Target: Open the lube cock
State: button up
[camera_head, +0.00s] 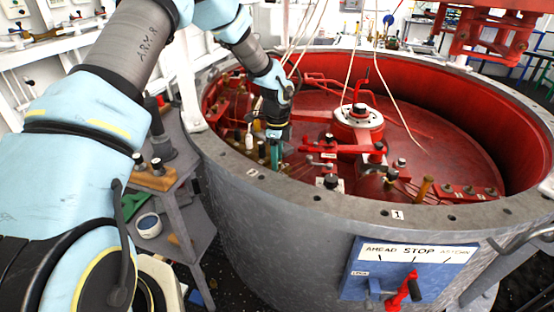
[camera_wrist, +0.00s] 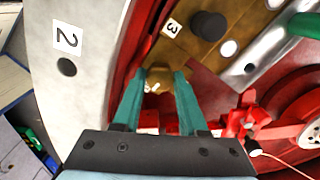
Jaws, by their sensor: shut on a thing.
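My gripper (camera_wrist: 161,84) has its two teal fingers on either side of a small brass piece, which seems to be the lube cock (camera_wrist: 160,75). The fingers are shut on it; its lower part is partly hidden between them. In the head view my gripper (camera_head: 275,160) reaches down just inside the near left rim of the big round drum, and the cock cannot be made out there. I cannot tell from these views how far the cock is turned.
The grey drum rim (camera_head: 330,203) curves close beside my gripper. Near the fingers are a black knob (camera_wrist: 210,25) and a plate marked 3 (camera_wrist: 172,28). Red linkage (camera_head: 345,150) lies to the right. A blue panel (camera_head: 405,268) with a red-handled lever hangs outside.

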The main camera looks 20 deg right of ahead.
grip_shut()
jog(key=shift+n, duration=0.3)
jog(key=n+b, duration=0.2)
jog(key=n, duration=0.1)
jog(key=shift+f, duration=0.1)
jog(key=n+b, duration=0.1)
jog(key=n, duration=0.4)
jog(key=shift+b, duration=0.35)
jog(key=n+b, duration=0.1)
jog(key=n, duration=0.3)
jog(key=shift+n, duration=0.3)
jog(key=shift+n+b, duration=0.55)
jog(key=shift+n, duration=1.75)
jog(key=o, duration=1.1)
grip_release()
